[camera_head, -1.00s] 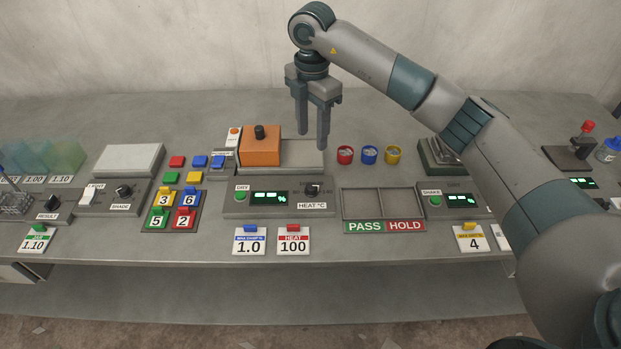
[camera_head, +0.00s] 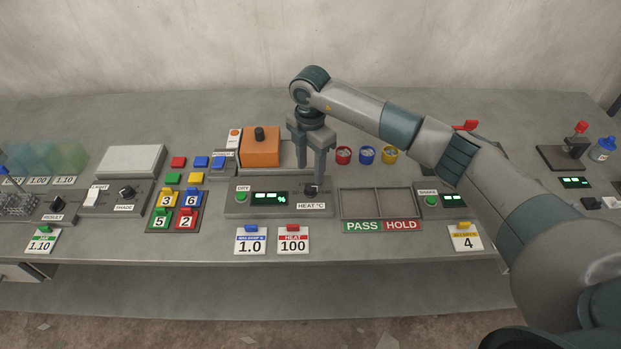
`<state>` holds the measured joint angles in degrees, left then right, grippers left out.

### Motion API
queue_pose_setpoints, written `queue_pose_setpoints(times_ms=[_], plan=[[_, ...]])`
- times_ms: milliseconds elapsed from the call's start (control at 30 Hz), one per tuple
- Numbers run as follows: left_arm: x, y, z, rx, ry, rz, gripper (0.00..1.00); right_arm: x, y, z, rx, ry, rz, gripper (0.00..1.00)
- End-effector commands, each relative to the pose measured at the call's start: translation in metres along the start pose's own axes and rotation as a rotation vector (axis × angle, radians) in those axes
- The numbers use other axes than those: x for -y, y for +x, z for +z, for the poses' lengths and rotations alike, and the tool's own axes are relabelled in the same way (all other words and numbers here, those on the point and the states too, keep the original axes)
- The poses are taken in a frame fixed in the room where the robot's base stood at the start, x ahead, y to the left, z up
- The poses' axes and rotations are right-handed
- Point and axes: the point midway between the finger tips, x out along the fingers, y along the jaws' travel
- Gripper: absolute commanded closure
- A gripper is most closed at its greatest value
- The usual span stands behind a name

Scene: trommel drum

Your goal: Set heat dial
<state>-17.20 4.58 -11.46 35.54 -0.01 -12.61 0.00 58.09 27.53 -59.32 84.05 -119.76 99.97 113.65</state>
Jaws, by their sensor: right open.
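The heat dial (camera_head: 311,189) is a dark knob at the right end of the grey dryer panel (camera_head: 234,208), just above the "HEAT °C" label. My right gripper (camera_head: 311,182) points down at the dial with its fingers apart, and they partly hide it. I cannot tell whether the fingertips touch the knob. The panel's display (camera_head: 270,198) is lit green, but its digits are too small to read. My left gripper is not in view.
An orange box (camera_head: 260,150) with a black knob sits behind the panel. Red, blue and yellow cups (camera_head: 367,156) stand close to the gripper's right. A PASS/HOLD tray (camera_head: 378,190) lies right of the panel. The bench behind is clear.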

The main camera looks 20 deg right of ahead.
Motion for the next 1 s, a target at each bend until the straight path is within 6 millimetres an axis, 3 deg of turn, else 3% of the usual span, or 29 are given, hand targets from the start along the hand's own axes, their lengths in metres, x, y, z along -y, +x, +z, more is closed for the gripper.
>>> queue_pose_setpoints(times_ms=[200,400,833,1000], plan=[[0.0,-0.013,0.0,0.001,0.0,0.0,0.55,0.001,0.036,0.0,0.001,0.001,-0.004,0.55],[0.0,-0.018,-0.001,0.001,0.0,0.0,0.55,0.0,0.057,-0.001,0.0,0.0,-0.001,0.55],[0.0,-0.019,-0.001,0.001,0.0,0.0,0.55,0.0,0.065,0.0,0.001,-0.001,0.001,0.55],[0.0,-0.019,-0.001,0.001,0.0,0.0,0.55,0.0,0.065,0.0,0.001,-0.001,0.0,0.94]])
